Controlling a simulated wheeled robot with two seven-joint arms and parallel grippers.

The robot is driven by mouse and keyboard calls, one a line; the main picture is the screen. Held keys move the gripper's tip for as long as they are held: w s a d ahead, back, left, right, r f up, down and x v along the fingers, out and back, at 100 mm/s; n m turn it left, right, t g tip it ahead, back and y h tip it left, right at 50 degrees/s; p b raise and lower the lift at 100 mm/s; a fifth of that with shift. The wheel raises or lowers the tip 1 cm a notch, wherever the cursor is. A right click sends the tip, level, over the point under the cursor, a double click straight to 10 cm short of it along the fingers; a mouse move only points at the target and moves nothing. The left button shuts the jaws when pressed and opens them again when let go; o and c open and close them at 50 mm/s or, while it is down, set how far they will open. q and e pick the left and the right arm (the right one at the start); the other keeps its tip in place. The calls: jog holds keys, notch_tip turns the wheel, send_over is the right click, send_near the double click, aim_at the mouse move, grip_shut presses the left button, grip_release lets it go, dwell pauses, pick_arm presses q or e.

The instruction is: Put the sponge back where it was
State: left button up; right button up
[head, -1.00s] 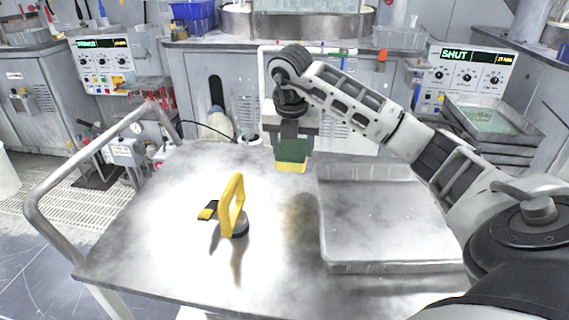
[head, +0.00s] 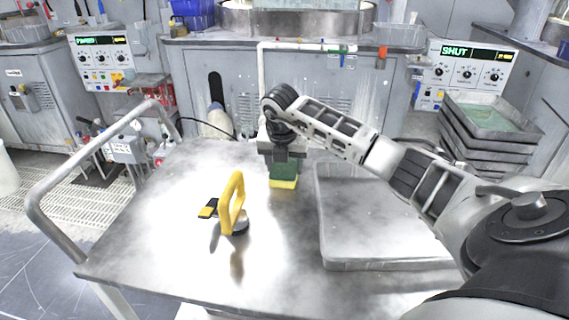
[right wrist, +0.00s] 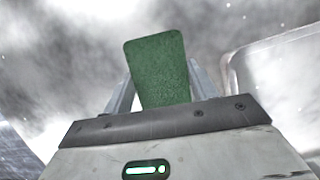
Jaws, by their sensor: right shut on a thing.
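The sponge (head: 284,176) has a green top and a yellow underside. My right gripper (head: 283,164) is shut on it, pointing down over the cart top, left of the metal tray's back left corner. In the right wrist view the green face of the sponge (right wrist: 160,68) stands between the two fingers (right wrist: 158,88). In the head view I cannot tell whether the yellow underside touches the cart top. My left gripper is not in view.
An empty metal tray (head: 385,262) lies at the right. A rail (head: 50,172) borders the left. The cart's front left is clear.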

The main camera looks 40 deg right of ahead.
aim_at(282, 175)
jog(key=o, duration=0.9)
jog(key=shift+o, duration=0.2)
jog(key=shift+r, duration=0.1)
jog(key=v, duration=1.2)
